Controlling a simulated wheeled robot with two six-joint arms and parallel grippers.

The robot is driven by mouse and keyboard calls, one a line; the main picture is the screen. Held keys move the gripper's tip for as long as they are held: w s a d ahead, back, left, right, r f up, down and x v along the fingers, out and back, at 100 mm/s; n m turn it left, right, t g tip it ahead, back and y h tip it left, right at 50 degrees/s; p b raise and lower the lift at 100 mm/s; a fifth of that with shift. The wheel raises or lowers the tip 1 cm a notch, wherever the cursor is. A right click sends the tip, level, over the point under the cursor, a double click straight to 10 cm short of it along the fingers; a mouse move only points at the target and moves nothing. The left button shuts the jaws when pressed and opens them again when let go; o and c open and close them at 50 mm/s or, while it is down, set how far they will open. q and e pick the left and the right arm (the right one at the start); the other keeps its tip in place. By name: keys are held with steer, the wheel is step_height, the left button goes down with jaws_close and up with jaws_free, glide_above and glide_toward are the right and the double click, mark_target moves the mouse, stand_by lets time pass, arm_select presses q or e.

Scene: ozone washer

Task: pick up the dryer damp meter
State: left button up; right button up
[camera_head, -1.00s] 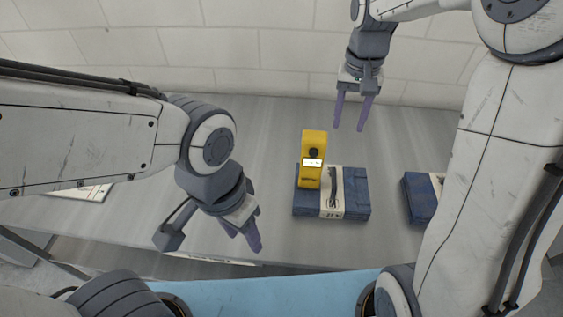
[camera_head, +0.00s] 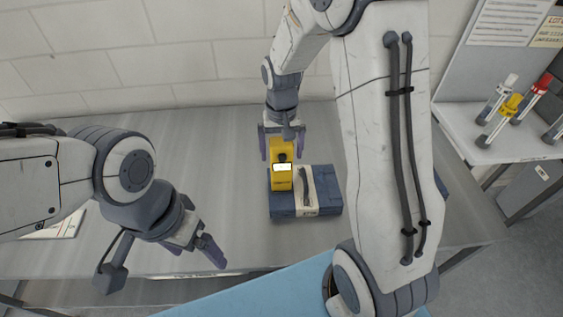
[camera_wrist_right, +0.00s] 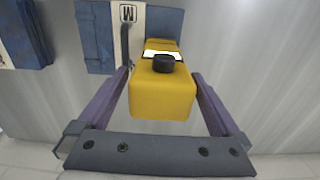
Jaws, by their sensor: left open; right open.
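My right gripper (camera_head: 283,150) is open at the meter's upper part, one finger on each side; in the right wrist view the open fingers (camera_wrist_right: 163,90) show a gap on both sides. My left gripper (camera_head: 215,255) is open and empty near the table's front edge, left of the meter.
The blue bundle (camera_head: 327,193) has a pale paper band. A second blue bundle (camera_wrist_right: 25,35) lies farther along the grey table (camera_head: 200,150), mostly behind my right arm in the head view. A side shelf (camera_head: 465,125) at right holds capped tubes.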

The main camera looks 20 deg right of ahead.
steer(key=shift+f, duration=0.35)
jaws_close()
steer(key=shift+r, duration=0.1)
